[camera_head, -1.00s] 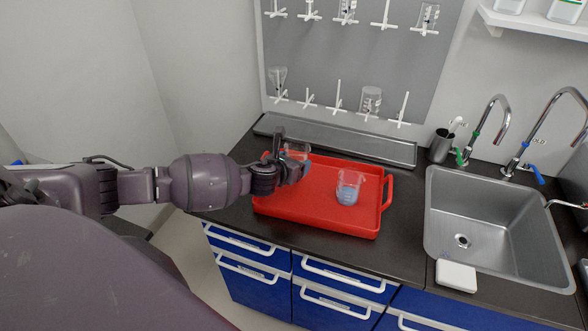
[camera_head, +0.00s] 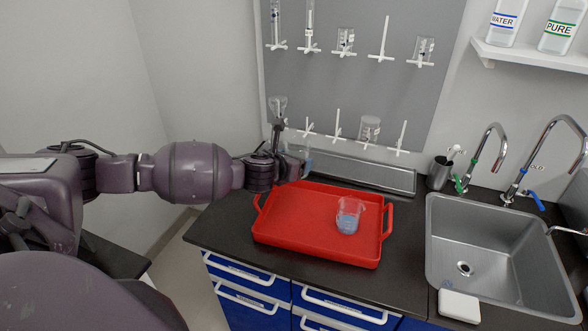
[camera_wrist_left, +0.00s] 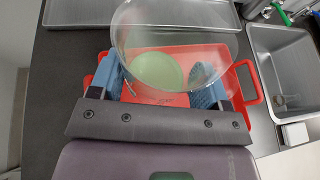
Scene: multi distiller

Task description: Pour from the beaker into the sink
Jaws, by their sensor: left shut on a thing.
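My left gripper (camera_head: 296,166) is shut on a clear glass beaker (camera_wrist_left: 185,22), holding it above the back left of the red tray (camera_head: 315,250). In the left wrist view the held beaker stands between the blue finger pads, with a pale green round area showing inside it. In the head view this beaker is faint and mostly hidden by the gripper. A second beaker (camera_head: 348,217) with bluish liquid stands upright on the right part of the tray. The steel sink (camera_head: 500,288) is at the right, well apart from my gripper. My right gripper is not in view.
Two taps (camera_head: 488,152) stand behind the sink. A dark cup (camera_head: 440,173) is at its back left, and a white box (camera_head: 459,306) at its front left corner. A drying rack (camera_head: 365,60) with glassware hangs behind the tray. Dark counter lies between tray and sink.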

